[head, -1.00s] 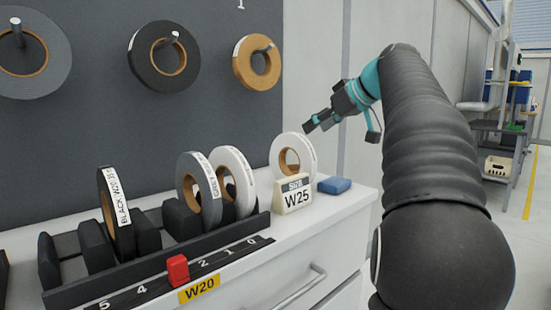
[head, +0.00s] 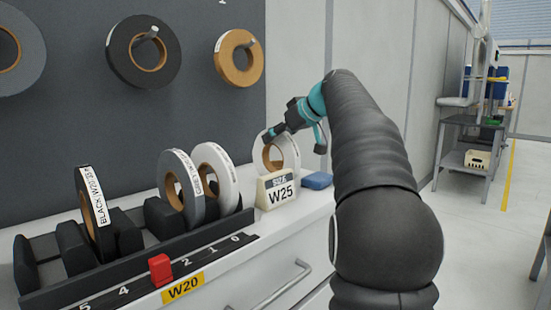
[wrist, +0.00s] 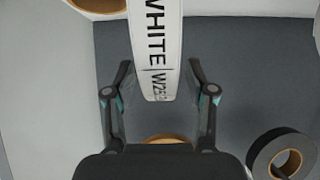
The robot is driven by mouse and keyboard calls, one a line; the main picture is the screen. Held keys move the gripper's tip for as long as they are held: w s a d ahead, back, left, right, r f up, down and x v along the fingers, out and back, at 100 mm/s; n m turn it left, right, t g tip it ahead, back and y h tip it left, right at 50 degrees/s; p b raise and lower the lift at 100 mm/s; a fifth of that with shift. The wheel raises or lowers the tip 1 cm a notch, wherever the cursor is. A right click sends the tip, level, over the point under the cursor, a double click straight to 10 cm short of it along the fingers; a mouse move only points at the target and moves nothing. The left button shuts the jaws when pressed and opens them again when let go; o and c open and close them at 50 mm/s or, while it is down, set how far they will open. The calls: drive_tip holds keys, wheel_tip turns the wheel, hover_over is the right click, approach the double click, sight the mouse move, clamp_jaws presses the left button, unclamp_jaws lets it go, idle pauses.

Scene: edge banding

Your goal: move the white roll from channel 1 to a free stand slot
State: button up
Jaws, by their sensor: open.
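A white roll (head: 290,152) with a brown core stands on the counter at the right end, behind the W25 sign, which hides its lower part. In the wrist view, a white roll labelled WHITE W25 (wrist: 155,45) runs between my two fingers. My gripper (head: 269,134) is open at the roll's top left in the head view; its fingertips (wrist: 158,70) straddle the label with a gap on both sides. The black stand (head: 215,230) holds a black roll (head: 95,212), a grey roll (head: 180,190) and another white roll (head: 222,178). Gaps between dividers show at its left.
The W25 sign (head: 281,192) and a blue block (head: 317,180) sit close to the roll. A red slider (head: 160,268) is on the numbered rail above a W20 tag (head: 183,288). Large rolls, including a black one (head: 143,52) and a tan one (head: 239,57), hang on the wall.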

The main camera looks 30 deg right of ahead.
sight(270, 145)
drive_tip(key=x, duration=0.3)
drive_tip(key=shift+w+a, duration=0.1)
drive_tip(key=shift+w, duration=0.15)
clamp_jaws()
drive_tip(key=shift+r, duration=0.1)
